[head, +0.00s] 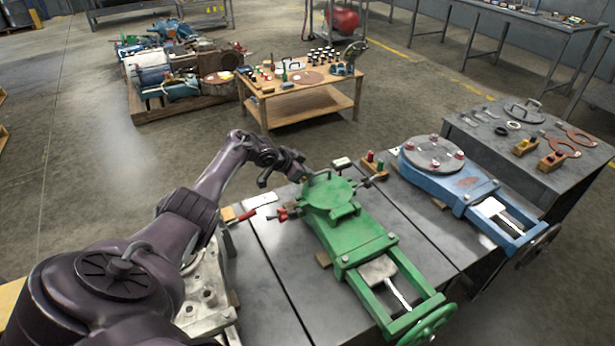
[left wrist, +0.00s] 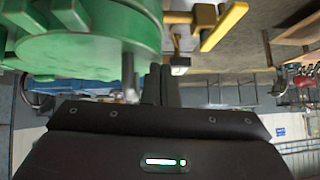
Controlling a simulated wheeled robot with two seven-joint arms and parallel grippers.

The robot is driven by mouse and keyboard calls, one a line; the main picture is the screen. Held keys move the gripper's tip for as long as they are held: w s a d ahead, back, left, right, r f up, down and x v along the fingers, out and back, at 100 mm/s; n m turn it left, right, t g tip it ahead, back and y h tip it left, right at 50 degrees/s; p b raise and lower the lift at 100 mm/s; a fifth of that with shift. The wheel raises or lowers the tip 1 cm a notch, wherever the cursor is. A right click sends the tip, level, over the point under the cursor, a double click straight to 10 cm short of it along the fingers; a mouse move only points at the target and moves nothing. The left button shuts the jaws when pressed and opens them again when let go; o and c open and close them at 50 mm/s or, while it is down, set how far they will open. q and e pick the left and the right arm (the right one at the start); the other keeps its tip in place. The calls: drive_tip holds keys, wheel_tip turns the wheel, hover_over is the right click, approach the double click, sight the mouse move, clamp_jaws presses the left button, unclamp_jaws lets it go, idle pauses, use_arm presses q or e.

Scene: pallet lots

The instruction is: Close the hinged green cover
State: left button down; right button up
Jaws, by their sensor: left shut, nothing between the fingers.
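The round green cover (head: 328,190) sits at the far end of the green valve body (head: 365,247) on the metal bench. It looks about flat over the body; I cannot tell whether it is fully seated. A bent handle shows at its far left edge. My left gripper (head: 302,174) is shut and empty at that far left edge. In the left wrist view, a round green part (left wrist: 90,45) fills the upper left, close beside the shut fingers (left wrist: 160,84). I cannot tell whether they touch it. My right gripper is out of view.
A blue valve (head: 462,185) with a grey round plate stands to the right. A grey metal casting (head: 205,295) lies under my left arm. A wooden table (head: 300,85) with small parts stands behind, across open floor.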

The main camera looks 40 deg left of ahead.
use_arm(q)
drive_tip(key=shift+f, duration=0.2)
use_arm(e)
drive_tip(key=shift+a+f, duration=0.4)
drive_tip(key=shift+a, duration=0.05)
use_arm(q)
drive_tip(key=shift+s, duration=0.1)
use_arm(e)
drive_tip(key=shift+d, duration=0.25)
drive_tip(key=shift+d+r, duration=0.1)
use_arm(q)
drive_tip(key=shift+r, duration=0.25)
drive_tip(key=w+r+p+v, duration=0.2)
drive_tip(key=p+v, duration=0.3)
drive_tip(key=v, duration=0.7)
drive_tip(key=shift+a+r, duration=0.15)
drive_tip(key=shift+r, duration=0.05)
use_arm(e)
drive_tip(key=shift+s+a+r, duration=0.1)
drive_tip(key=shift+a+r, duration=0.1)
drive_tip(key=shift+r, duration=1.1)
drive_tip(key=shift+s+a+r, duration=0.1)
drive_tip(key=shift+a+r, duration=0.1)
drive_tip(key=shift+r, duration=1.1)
use_arm(q)
drive_tip(key=shift+s, duration=0.1)
